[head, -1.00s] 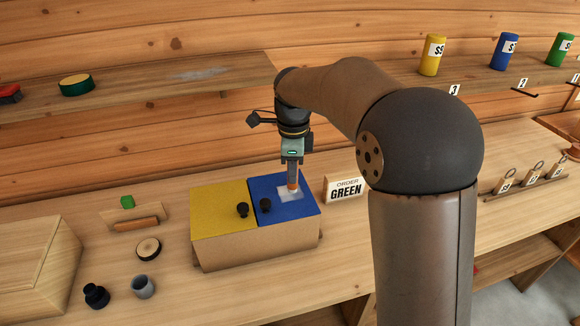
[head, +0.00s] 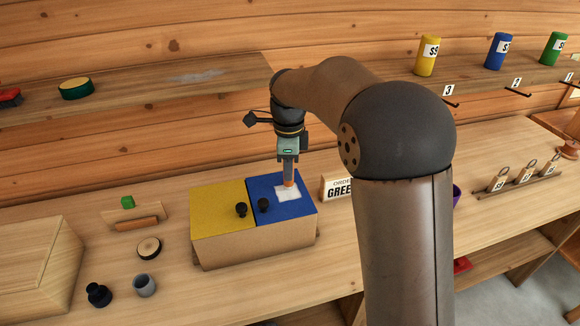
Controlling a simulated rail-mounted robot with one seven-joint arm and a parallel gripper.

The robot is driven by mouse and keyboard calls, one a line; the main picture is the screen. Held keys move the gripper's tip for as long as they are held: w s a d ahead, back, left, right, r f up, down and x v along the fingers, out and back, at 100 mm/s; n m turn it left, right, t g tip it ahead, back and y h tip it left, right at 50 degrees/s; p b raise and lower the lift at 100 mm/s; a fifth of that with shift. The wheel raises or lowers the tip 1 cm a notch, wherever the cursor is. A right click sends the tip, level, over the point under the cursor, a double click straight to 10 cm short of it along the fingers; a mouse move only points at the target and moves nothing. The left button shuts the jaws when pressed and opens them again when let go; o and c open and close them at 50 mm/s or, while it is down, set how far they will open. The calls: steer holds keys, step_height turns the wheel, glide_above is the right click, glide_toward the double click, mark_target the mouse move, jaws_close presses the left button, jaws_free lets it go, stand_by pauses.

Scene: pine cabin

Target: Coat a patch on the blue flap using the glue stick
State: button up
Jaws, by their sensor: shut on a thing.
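A cardboard box (head: 262,240) stands on the bench with a yellow flap (head: 218,209) on the left and a blue flap (head: 292,207) on the right. Each flap has a black knob near the middle seam. A whitish patch (head: 286,195) lies on the blue flap. My gripper (head: 289,175) points down over the blue flap and is shut on the glue stick (head: 289,184), whose orange lower end shows. That end is at the upper right part of the patch and seems to touch it; the exact contact is too small to tell.
An order sign (head: 337,187) stands right of the box, partly behind my arm. A dark cap (head: 98,295), a grey cup (head: 145,286) and a wooden disc (head: 149,248) lie left. Yellow (head: 426,56), blue (head: 498,51) and green (head: 553,49) cans stand on the shelf.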

steer(key=shift+w+a+r+p, duration=0.1)
steer(key=shift+w+p, duration=0.2)
steer(key=shift+w, duration=0.1)
steer(key=shift+w+a+r+p, duration=0.1)
steer(key=shift+w+p, duration=0.15)
steer(key=shift+w, duration=0.15)
steer(key=shift+w+a+r+p, duration=0.1)
steer(key=shift+w+r+p, duration=0.1)
steer(key=shift+p, duration=0.1)
steer(key=shift+r+p, duration=0.3)
steer(key=shift+r, duration=0.5)
steer(key=shift+r+p, duration=2.3)
steer(key=shift+r, duration=0.55)
